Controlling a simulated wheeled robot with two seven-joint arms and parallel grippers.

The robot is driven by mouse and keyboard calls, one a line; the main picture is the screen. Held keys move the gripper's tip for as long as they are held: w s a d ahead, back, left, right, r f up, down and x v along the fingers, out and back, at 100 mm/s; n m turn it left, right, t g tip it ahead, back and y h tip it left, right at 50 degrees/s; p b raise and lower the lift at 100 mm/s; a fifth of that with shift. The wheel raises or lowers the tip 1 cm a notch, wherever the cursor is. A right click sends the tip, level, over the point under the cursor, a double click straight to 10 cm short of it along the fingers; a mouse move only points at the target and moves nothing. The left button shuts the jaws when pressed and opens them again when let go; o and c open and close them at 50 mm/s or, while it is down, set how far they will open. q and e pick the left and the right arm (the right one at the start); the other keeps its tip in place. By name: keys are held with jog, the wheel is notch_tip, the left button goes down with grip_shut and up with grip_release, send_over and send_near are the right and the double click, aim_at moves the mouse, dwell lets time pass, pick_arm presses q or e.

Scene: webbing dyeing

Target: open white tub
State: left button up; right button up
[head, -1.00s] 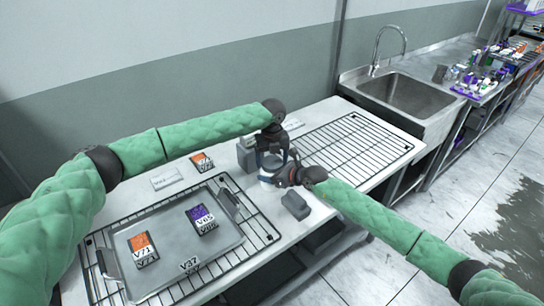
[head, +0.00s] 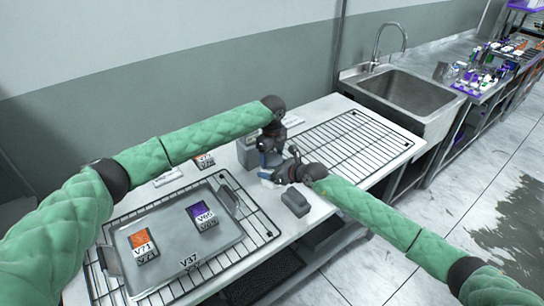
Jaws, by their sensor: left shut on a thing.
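The white tub (head: 266,183) stands on the table between my two grippers and is mostly hidden behind them. Only a small white and blue part of it shows. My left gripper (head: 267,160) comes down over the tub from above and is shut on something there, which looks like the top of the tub. My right gripper (head: 272,178) is at the tub's right side, low and close to it. Its fingers are too small and covered to tell whether they are open. Whether the lid is apart from the tub cannot be seen.
A metal tray (head: 160,282) marked V37 lies on a wire rack (head: 262,231) at left, holding orange and purple cards. A grey block (head: 296,203) sits right of the tub. An empty wire rack (head: 362,146) and a sink (head: 408,93) are farther right.

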pick_arm(q)
jog(key=n, duration=0.6)
jog(key=o, duration=1.1)
jog(key=shift+r, duration=2.35)
jog(key=shift+c, duration=0.5)
notch_tip(320, 180, up, 3)
jog(key=m, duration=0.4)
jog(key=shift+f, duration=3.85)
